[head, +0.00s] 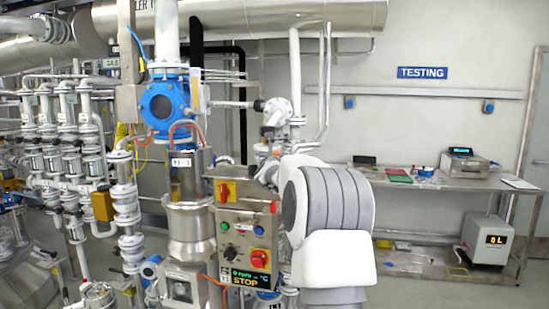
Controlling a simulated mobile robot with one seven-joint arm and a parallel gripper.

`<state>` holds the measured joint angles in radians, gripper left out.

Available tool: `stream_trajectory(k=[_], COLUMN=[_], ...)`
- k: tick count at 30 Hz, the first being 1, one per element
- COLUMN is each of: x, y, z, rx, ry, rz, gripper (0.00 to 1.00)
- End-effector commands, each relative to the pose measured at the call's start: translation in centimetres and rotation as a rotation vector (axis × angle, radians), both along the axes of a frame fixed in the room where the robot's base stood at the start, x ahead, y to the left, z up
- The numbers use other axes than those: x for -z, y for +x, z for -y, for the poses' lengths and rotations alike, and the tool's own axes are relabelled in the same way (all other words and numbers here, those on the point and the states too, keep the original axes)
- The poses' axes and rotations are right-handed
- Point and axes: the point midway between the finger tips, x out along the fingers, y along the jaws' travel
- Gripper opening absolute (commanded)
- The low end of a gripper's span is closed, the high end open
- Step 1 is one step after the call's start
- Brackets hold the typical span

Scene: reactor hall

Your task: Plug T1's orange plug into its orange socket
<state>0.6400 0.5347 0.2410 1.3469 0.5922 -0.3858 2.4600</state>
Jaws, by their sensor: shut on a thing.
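A grey control box (243,240) hangs in the middle, with a red-and-yellow switch, several knobs and a display reading STOP. A small tag that may read T1 sits at its lower left. An orange cable (212,279) runs at the box's lower left. Another orange cable (184,126) loops below the blue round-windowed fitting above. I cannot make out the orange plug or the orange socket. My white-and-grey arm stands right of the box and covers part of what is behind it. My gripper does not show.
A steel vessel (188,222) stands left of the box, with pipes and valves further left. A steel bench (448,181) with instruments stands at the back right under a TESTING sign (422,72). The floor at front right is clear.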

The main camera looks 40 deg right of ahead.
Motion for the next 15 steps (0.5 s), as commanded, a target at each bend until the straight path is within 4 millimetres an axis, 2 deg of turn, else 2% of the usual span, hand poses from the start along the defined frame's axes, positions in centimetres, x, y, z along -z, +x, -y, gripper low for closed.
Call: stream_trajectory(k=[15], x=[0.49], y=[-0.01], z=[-0.01], rx=[0.0], ry=[-0.001], rz=[0.001], gripper=[0.0])
